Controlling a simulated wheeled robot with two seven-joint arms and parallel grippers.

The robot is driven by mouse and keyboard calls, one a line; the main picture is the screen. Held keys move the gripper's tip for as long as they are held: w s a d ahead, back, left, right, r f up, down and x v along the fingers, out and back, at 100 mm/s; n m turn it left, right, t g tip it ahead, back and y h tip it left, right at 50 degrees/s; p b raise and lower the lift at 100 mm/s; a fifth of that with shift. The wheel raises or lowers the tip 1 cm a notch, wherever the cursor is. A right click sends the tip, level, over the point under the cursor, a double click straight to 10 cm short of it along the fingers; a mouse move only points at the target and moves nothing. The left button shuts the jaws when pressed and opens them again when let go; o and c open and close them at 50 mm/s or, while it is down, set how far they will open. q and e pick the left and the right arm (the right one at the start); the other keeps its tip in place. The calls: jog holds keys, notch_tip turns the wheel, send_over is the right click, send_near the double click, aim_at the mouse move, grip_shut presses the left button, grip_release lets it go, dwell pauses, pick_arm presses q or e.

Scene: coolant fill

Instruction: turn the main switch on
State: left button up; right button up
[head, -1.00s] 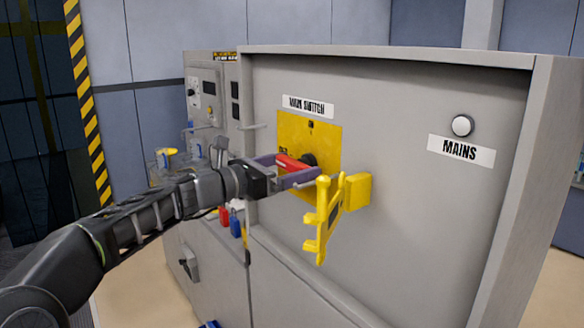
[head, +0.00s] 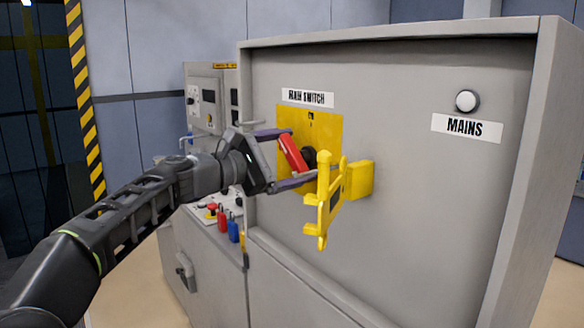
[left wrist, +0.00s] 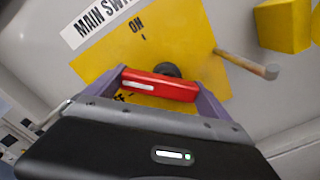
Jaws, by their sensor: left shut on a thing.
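The main switch has a red handle (head: 292,153) on a black hub (head: 309,157), mounted on a yellow plate (head: 322,125) under the MAIN SWITCH label (head: 307,97). My left gripper (head: 288,160) is shut on the red handle, with one finger above and one below it. In the head view the handle is tilted, its upper end leaning left. The left wrist view shows the handle (left wrist: 160,85) between the fingers, with the ON mark (left wrist: 137,26) on the plate beyond it. The other mark is partly hidden by the handle and gripper. My right gripper is not in view.
A yellow hinged bracket (head: 328,195) sticks out from the cabinet just right of my left gripper. A round white MAINS lamp (head: 467,101) sits at the upper right. Red and blue padlocks (head: 228,224) hang below, left of the cabinet.

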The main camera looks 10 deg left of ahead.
pick_arm(q)
jog(key=m+b, duration=0.1)
jog(key=m, duration=0.1)
jog(key=m+b, duration=0.2)
jog(key=m, duration=0.1)
jog(key=shift+s+d+m, duration=0.15)
jog(key=shift+m, duration=0.15)
jog(key=shift+s+d+r+m+b, duration=0.1)
jog(key=shift+m+b, duration=0.5)
jog(key=shift+m, duration=0.35)
jog(key=shift+d+m+b, duration=0.1)
jog(key=shift+m+b, duration=0.45)
jog(key=shift+m, duration=0.4)
jog(key=o, duration=1.1)
jog(key=shift+c, duration=0.2)
jog(key=shift+a, duration=0.1)
jog(key=b+v, duration=0.2)
jog(key=v, duration=0.5)
jog(key=shift+s+a+b, duration=0.2)
jog(key=shift+s+b, duration=0.15)
